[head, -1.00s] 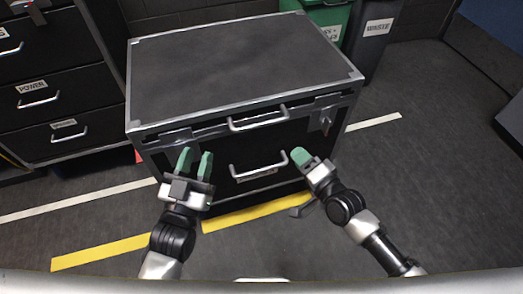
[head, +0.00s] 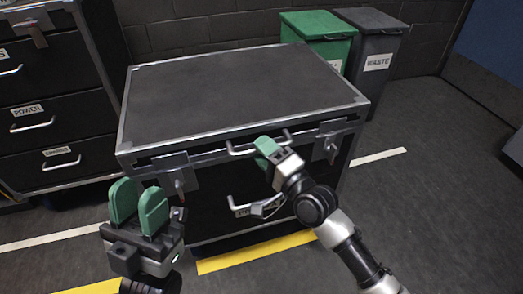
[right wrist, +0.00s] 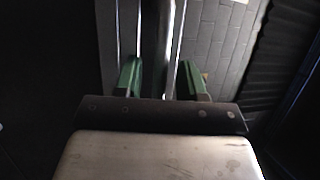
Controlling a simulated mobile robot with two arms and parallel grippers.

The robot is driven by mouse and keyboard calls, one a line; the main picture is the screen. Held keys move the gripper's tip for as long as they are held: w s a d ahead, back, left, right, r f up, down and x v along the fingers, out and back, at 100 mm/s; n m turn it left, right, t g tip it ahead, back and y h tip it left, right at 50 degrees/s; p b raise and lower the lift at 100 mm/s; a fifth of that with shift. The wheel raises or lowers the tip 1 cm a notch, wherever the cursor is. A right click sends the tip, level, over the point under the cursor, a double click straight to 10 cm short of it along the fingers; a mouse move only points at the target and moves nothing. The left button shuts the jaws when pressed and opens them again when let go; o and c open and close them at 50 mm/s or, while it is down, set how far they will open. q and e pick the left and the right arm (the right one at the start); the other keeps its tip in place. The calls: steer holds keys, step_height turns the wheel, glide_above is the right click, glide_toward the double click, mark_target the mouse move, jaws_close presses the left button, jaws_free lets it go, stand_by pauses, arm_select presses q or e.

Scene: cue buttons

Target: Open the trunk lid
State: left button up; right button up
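The black trunk (head: 215,205) has metal edging and a flat lid (head: 235,85), which is down. A silver handle (head: 240,149) is on the lid's front edge, and another handle (head: 240,206) is lower on the front. Latches sit at the front left (head: 177,172) and front right (head: 330,147). My right gripper (head: 267,146) is at the lid handle. In the right wrist view its fingers (right wrist: 160,80) stand apart with a metal bar between them; firm contact is not visible. My left gripper (head: 138,208) is open and empty, in front of the trunk's left corner.
A black drawer cabinet (head: 55,110) stands to the left of the trunk. A green bin (head: 318,38) and a grey waste bin (head: 372,50) stand behind it at the right, against the wall.

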steer(key=shift+w+a+r, duration=0.1)
steer(key=shift+w+a, duration=0.2)
steer(key=shift+w, duration=0.05)
jaws_close()
